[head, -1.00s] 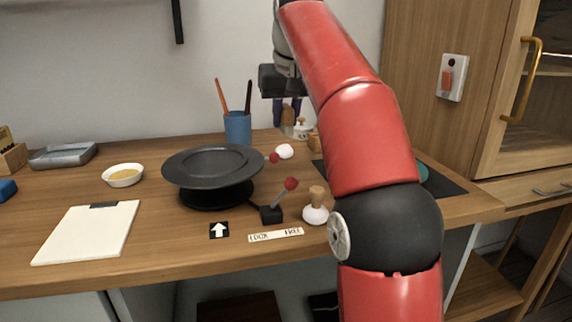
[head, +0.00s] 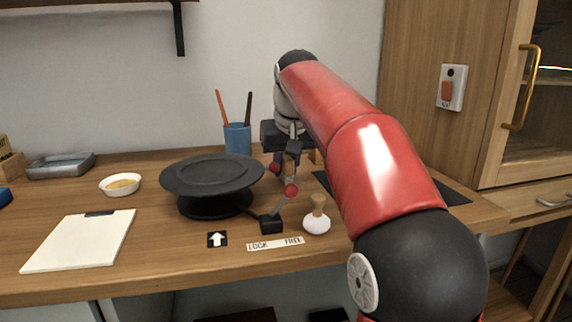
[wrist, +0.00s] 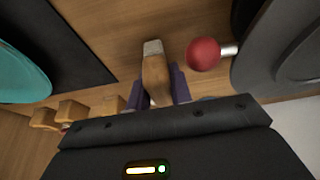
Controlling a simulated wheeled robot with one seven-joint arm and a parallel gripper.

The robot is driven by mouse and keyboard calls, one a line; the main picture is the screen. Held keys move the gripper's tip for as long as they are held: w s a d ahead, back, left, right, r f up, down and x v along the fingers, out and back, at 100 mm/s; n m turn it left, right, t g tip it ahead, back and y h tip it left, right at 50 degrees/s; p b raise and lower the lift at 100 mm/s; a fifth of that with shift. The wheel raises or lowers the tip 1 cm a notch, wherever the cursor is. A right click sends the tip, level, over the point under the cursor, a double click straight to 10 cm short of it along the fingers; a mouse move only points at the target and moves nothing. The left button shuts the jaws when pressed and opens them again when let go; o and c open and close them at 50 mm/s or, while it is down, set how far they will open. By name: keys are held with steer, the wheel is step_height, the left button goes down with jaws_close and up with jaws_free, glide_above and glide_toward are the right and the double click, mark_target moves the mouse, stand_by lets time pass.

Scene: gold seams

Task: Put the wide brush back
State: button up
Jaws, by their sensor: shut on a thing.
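My gripper (wrist: 160,88) has its purple fingers shut on a wooden-handled tool (wrist: 154,72) with a pale, silvery end, which I take to be the wide brush. The wrist view shows it between the fingers, over bare wood. In the head view my gripper (head: 288,155) is low over the back of the bench, right of the blue cup; the held piece is small there and partly hidden. The blue cup (head: 238,140) holds two thin, upright handles, one orange and one dark.
A dark turntable (head: 212,173) stands left of my gripper. A red knob (wrist: 203,53) on a rod is close to the held tool. A red-knobbed lever (head: 291,190) and a white-headed, wooden-handled tool (head: 317,220) are in front. Several wooden pieces (wrist: 73,110) lie left; a dark mat (wrist: 72,45) carries a teal thing.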

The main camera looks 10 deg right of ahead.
mark_target(285, 158)
steer(key=shift+f, duration=0.2)
steer(key=o, duration=0.9)
steer(key=shift+f+b, duration=0.15)
steer(key=shift+b, duration=0.4)
steer(key=p+v, duration=0.2)
steer(key=v, duration=0.5)
steer(key=shift+s+a+r, duration=0.1)
steer(key=shift+a+r, duration=0.1)
steer(key=shift+r, duration=0.05)
steer(key=shift+s+r, duration=0.15)
steer(key=shift+r, duration=0.15)
